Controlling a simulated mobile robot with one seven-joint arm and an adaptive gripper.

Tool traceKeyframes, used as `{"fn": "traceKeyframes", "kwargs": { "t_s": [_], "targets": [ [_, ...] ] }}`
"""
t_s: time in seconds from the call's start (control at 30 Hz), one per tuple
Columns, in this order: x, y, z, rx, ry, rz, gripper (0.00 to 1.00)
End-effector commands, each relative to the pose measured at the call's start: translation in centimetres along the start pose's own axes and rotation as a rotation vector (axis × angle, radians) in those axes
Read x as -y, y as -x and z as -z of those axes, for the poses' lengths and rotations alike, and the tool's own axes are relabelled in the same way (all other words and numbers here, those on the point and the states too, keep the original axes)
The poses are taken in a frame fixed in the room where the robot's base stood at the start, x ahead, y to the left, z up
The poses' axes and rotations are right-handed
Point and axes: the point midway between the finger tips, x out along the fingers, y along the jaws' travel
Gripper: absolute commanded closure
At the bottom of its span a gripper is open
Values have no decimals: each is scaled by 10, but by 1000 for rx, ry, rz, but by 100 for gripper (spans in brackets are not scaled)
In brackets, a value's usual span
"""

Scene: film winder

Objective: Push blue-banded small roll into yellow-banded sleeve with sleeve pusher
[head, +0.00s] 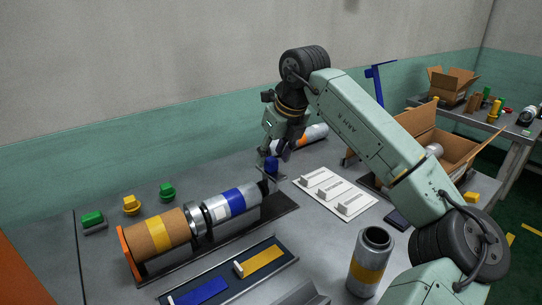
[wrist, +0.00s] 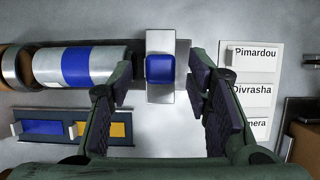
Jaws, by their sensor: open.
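The sleeve pusher (head: 271,166) is a blue knob on a metal block at the right end of a dark rail; in the wrist view its blue knob (wrist: 160,69) sits between my fingertips. My gripper (head: 281,150) is open above it, with fingers apart on either side; the fingers also frame the wrist view (wrist: 161,82). The blue-banded small roll (head: 238,202) lies on the rail, left of the pusher, and shows in the wrist view (wrist: 80,67). Left of it is a metal ring (head: 200,222), then the brown yellow-banded sleeve (head: 155,234) against an orange end plate.
A blue-and-yellow slotted tray (head: 225,276) lies in front. A labelled white board (head: 335,192) lies right of the rail. An upright yellow-banded canister (head: 369,262) stands front right. Green and yellow buttons (head: 131,204) stand at the back left. An orange-banded roll (head: 313,134) lies behind my gripper.

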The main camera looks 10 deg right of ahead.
Motion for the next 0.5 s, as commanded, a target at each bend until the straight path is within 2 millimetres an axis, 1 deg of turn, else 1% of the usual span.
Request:
{"fn": "traceKeyframes", "kwargs": {
  "t_s": [0.1, 0.2, 0.5],
  "targets": [
    [0, -14, -1, 0, 0, -1, 55],
    [0, -21, 0, 0, 0, 0, 55],
    [0, -24, 0, 1, 0, 1, 55]
  ]
}}
